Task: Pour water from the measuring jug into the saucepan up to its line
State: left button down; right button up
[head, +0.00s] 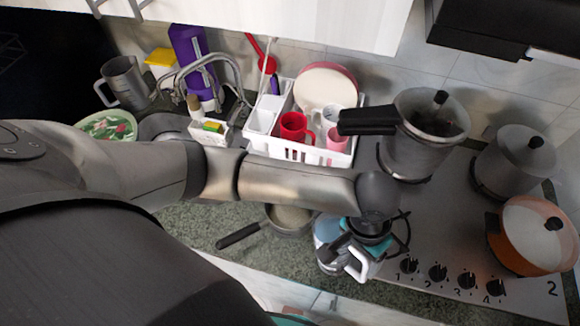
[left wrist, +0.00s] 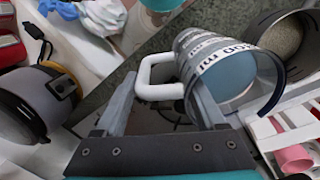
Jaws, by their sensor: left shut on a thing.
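The measuring jug (head: 328,229) is clear with a white handle and bluish water inside. In the left wrist view the jug (left wrist: 216,60) shows dark printed markings on its wall. In the left wrist view the saucepan (left wrist: 287,38) lies beyond the jug, with a speckled grey inside. My right gripper is out of view.
A white dish rack (head: 300,151) with mugs stands behind my left arm. The hob (head: 430,225) on the right bears a pressure cooker (head: 415,140), a grey pot (head: 512,165) and an orange pan (head: 530,240). The counter left of the saucepan is clear.

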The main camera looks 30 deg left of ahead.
aim_at(350, 244)
pick_arm(q)
jog(key=shift+w+a+r+g+h, duration=0.2)
jog(key=shift+a+r+h, duration=0.1)
jog(key=shift+a+h, duration=0.2)
jog(key=shift+w+a+r+g+h, duration=0.1)
jog(key=shift+w+a+r+h, duration=0.15)
jog(key=shift+a+h, duration=0.2)
jog(key=shift+w+a+r+h, duration=0.1)
jog(key=shift+a+r+h, duration=0.1)
jog(key=shift+a+h, duration=0.25)
jog(key=shift+w+a+r+g+h, duration=0.15)
jog(key=shift+a+g+h, duration=0.1)
jog(key=shift+g+h, duration=0.15)
jog(key=shift+w+a+h, duration=0.25)
jog(key=shift+a+h, duration=0.45)
jog(key=shift+a, duration=0.1)
jog(key=shift+w+a+g+h, duration=0.15)
jog(key=shift+a+g+h, duration=0.15)
jog(key=shift+a+h, duration=0.1)
jog(key=shift+w+a, duration=0.1)
jog(key=shift+a, duration=0.05)
jog(key=shift+a+h, duration=0.25)
jog(key=shift+h, duration=0.25)
jog(key=shift+w+g+b, duration=0.15)
jog(key=shift+g+b, duration=0.15)
jog(key=shift+b, duration=0.2)
jog(key=shift+w+a+h+b, duration=0.1)
jog(key=shift+a+h+b, duration=0.55)
jog(key=shift+b, duration=1.05)
